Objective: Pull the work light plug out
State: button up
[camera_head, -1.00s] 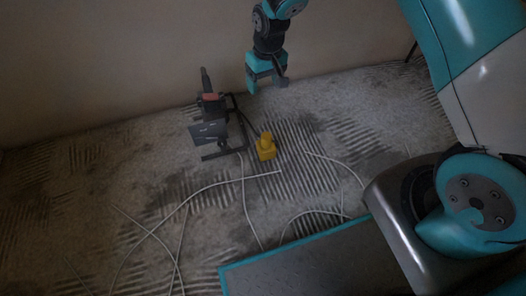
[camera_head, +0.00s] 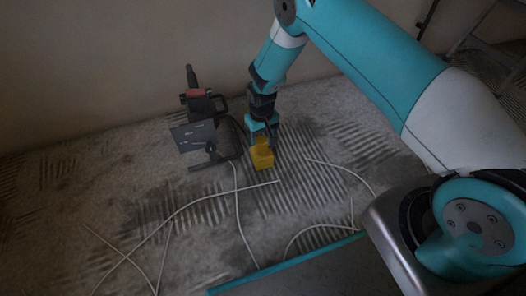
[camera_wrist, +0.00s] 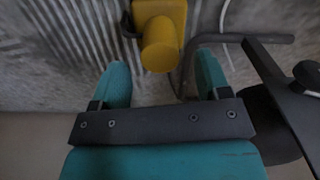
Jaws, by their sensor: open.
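The yellow plug and socket piece stands on the floor, a squarish block (camera_head: 262,160) with a rounded upper part; in the wrist view the round yellow plug (camera_wrist: 160,45) rises from the yellow block (camera_wrist: 160,9). The work light (camera_head: 194,136), a dark lamp on a low stand with an orange-red part, stands to its left. My gripper (camera_head: 262,138) is right above the yellow piece, pointing down. In the wrist view its teal fingers (camera_wrist: 162,65) are apart, one to each side of the plug's near end. I cannot tell whether they touch it.
Pale cables (camera_head: 238,205) run loosely over the rough, streaked floor in front. A plain wall (camera_head: 100,70) rises close behind the light. A dark stand bar (camera_wrist: 268,39) passes close beside my gripper. A ladder-like frame (camera_head: 490,45) stands at upper right.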

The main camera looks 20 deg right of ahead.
aim_at(262, 146)
notch_tip(262, 146, down, 6)
jog(key=b, duration=0.2)
jog(key=shift+f+b, duration=0.15)
jog(key=shift+b, duration=0.25)
jog(key=shift+c, duration=0.5)
jog(key=c, duration=1.2)
notch_tip(262, 146, up, 6)
jog(key=p, duration=0.6)
jog(key=shift+f, duration=0.25)
jog(key=o, duration=1.3)
